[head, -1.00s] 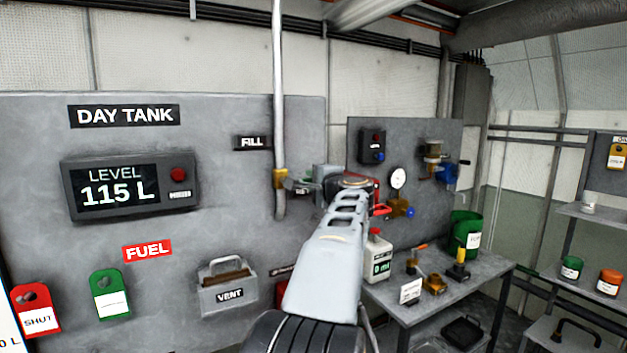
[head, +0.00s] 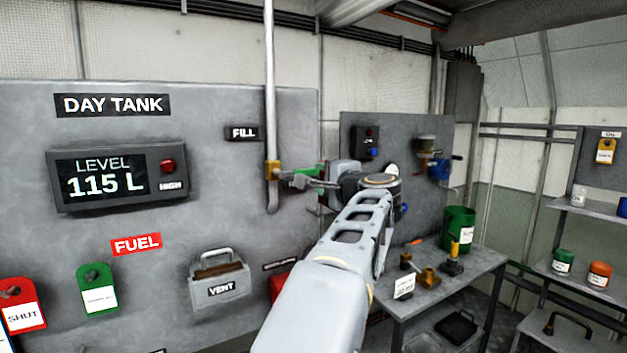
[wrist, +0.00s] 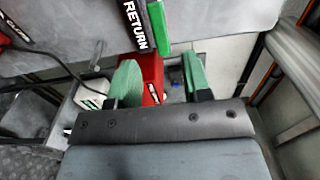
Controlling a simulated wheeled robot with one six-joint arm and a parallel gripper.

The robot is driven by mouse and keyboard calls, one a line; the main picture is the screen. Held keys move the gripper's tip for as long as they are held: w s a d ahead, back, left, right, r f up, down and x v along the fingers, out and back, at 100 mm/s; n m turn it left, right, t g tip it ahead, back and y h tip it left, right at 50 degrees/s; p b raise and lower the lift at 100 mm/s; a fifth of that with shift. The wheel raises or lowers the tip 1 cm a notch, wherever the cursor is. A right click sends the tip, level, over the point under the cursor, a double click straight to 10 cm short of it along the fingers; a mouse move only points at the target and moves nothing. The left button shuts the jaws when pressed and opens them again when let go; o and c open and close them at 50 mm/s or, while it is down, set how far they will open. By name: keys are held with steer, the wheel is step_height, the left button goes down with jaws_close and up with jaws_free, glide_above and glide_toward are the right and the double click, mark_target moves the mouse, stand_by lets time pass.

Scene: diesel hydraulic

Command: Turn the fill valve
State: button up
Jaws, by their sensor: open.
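The fill valve (head: 272,170) is a brass body on the vertical pipe, below the black FILL sign (head: 243,133) in the head view. My gripper (head: 302,180) is just right of the valve, its jaws pointing left toward it. I cannot tell from the head view whether it touches the valve or its handle. In the wrist view my gripper (wrist: 160,82) has its two green-padded fingers apart, with nothing clearly held between them. A red object shows behind the gap. The fill valve is not clearly visible in the wrist view.
A black RETURN label (wrist: 135,25) beside a green bar is close ahead of the fingers. The grey DAY TANK panel (head: 220,230) carries a level display (head: 110,178) reading 115 L and a VENT box (head: 219,280). A bench (head: 478,270) with bottles and fittings stands right.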

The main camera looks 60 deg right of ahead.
steer(key=shift+b+v, duration=0.35)
steer(key=shift+v, duration=2.25)
steer(key=shift+w, duration=0.1)
